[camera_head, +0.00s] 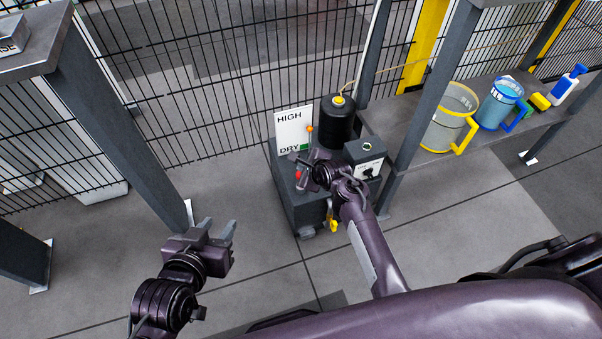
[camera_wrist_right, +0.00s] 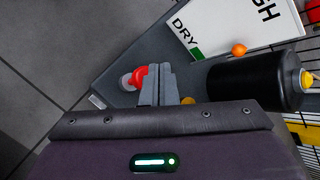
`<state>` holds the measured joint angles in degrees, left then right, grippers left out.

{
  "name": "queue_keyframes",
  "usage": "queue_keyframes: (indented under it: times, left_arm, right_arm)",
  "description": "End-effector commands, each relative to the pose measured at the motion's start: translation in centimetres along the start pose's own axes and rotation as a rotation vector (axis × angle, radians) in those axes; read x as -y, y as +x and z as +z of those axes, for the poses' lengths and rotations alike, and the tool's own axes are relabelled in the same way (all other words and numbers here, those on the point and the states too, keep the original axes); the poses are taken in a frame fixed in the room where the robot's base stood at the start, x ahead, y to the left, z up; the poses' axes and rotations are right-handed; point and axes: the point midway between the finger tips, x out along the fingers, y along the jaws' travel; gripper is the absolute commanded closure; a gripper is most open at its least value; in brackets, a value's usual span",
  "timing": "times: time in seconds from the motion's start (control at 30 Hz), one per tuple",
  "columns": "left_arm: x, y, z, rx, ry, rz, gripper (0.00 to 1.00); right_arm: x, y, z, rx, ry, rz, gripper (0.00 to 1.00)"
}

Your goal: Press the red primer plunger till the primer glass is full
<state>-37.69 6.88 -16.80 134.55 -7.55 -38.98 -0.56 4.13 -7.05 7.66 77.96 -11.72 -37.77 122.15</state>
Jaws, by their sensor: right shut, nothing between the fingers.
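The red primer plunger (camera_head: 298,174) is on the dark grey pump box (camera_head: 300,207), below the white sign. In the right wrist view the red plunger (camera_wrist_right: 139,76) is just left of my right gripper's fingertips (camera_wrist_right: 158,72), partly hidden behind them; I cannot tell whether they touch. A pale, clear-looking round part (camera_wrist_right: 126,83) sits beside the plunger; I cannot tell whether it is the primer glass or how full it is. My right gripper (camera_head: 303,168) is shut and empty over the box. My left gripper (camera_head: 220,227) is open and empty over the floor.
A black tank (camera_head: 338,122) with a yellow cap, a HIGH/DRY sign (camera_head: 293,132), an orange ball (camera_wrist_right: 238,49) and a control box (camera_head: 367,163) crowd the pump box. A shelf with jugs (camera_head: 448,118) stands right. A dark post (camera_head: 120,125) stands left. Floor between is clear.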

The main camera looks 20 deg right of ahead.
Motion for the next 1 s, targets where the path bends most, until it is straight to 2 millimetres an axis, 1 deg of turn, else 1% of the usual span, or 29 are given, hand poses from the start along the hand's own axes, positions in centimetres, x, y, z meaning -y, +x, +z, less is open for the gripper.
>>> queue_keyframes:
  times: [0.1,0.23,1.0]
  left_arm:
    - [0.05,0.04,-0.61,-0.027,0.001,-0.001,0.64]
    - [0.06,0.03,-0.86,-0.037,0.001,-0.001,0.64]
    - [0.07,0.02,-0.88,-0.037,0.002,-0.002,0.64]
  right_arm:
    - [-0.08,0.13,-0.07,0.000,0.000,0.000,1.00]
    - [-0.09,0.15,-0.09,0.000,0.000,-0.001,1.00]
    - [-0.09,0.14,-0.08,0.000,0.001,0.000,1.00]
